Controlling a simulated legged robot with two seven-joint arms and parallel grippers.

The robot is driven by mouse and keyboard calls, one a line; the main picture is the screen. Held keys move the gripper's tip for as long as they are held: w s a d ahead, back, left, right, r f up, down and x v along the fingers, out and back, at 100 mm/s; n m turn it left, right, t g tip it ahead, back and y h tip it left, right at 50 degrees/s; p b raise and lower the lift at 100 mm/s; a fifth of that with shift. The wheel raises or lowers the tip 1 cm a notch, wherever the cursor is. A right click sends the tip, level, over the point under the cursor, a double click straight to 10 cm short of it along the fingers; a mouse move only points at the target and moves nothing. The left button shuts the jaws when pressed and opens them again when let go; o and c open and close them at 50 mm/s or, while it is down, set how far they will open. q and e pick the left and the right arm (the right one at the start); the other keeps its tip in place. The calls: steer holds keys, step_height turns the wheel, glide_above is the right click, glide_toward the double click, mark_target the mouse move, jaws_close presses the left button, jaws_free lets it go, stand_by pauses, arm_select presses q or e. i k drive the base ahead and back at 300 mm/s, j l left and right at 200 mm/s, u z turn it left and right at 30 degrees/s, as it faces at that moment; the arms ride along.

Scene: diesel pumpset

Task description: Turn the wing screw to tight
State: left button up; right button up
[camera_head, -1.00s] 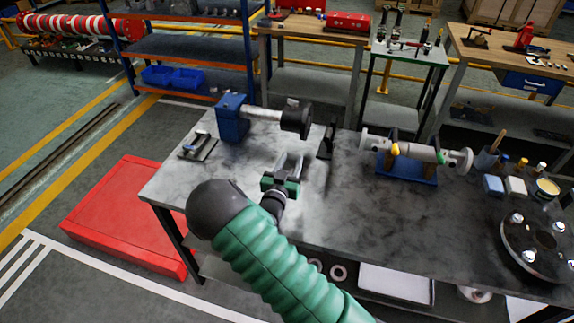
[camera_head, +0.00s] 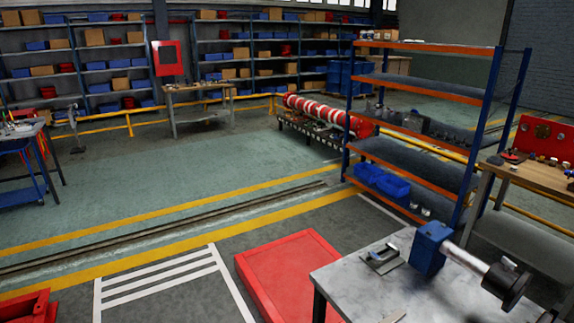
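I cannot make out a wing screw for certain. A blue block (camera_head: 430,248) with a grey cylinder (camera_head: 466,259) and a black round end (camera_head: 505,285) stands on the grey workbench (camera_head: 360,288) at the lower right. A small pale piece (camera_head: 509,264) sits on top of the black end, too small to identify. A small flat holder with metal parts (camera_head: 382,259) lies left of the blue block. Neither of my grippers can be made out in this view. The right part of the bench is out of the picture.
A red floor platform (camera_head: 290,275) lies left of the bench. A blue and orange shelf rack (camera_head: 425,130) stands behind it. A wooden table (camera_head: 535,178) is at the right edge. The striped floor at the left is mostly clear.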

mark_target(508, 264)
steer(key=z, duration=1.55)
